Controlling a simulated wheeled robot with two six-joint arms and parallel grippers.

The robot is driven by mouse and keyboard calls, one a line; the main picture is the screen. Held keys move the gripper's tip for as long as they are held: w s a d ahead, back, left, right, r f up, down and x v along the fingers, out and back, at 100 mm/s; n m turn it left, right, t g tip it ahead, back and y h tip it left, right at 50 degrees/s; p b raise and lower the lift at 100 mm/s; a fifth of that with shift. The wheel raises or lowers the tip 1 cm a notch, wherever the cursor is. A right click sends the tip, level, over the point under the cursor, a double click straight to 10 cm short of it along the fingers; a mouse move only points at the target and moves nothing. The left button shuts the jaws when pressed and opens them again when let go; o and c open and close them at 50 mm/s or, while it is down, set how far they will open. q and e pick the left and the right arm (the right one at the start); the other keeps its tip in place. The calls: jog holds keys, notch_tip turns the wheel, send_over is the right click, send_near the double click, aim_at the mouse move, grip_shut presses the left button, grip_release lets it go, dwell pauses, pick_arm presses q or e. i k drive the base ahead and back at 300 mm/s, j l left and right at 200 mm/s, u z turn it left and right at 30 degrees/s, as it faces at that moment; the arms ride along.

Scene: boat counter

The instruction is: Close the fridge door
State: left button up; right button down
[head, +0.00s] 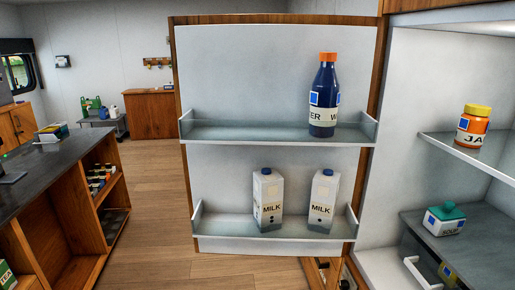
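The fridge door (240,75) stands wide open in the middle of the head view, its white inner side facing me. Its upper shelf (240,132) holds a blue water bottle (325,95) with an orange cap. Its lower shelf (222,226) holds two milk cartons, one on the left (267,200) and one on the right (323,200). The open fridge interior (408,100) is at the right, with an orange jar (472,125) on its upper shelf and a small teal-lidded container (443,218) below. Neither of my grippers can be made out in this view.
A dark-topped counter (55,165) with open shelves runs along the left. A wooden cabinet (152,115) and a small cart (107,122) stand at the back. Wooden floor (150,215) between counter and door is clear.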

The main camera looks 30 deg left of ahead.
aim_at(242, 83)
jog(key=j+u, duration=0.4)
jog(key=i+j+u, duration=0.2)
jog(key=j+u, duration=0.2)
jog(key=i+j+u, duration=0.15)
jog(key=j+u, duration=0.25)
jog(key=i+j+u, duration=0.5)
jog(key=i+u, duration=0.25)
jog(key=i+z, duration=0.4)
jog(key=i+j+z, duration=0.1)
jog(key=i+z, duration=0.2)
jog(key=z, duration=0.15)
jog(key=i+j+z, duration=0.25)
jog(key=z, duration=0.15)
jog(key=i+z, duration=0.2)
jog(key=z, duration=0.25)
jog(key=i+j+z, duration=0.15)
jog(key=z, duration=0.3)
jog(key=i+j+z, duration=0.1)
jog(key=z, duration=0.35)
jog(key=i+j+z, duration=0.1)
jog(key=j+z, duration=0.2)
jog(key=z, duration=0.2)
jog(key=i+j+z, duration=0.15)
jog(key=z, duration=0.35)
jog(key=i+j+z, duration=0.1)
jog(key=j+z, duration=0.25)
jog(key=z, duration=0.15)
jog(key=j+z, duration=0.35)
jog(key=z, duration=0.15)
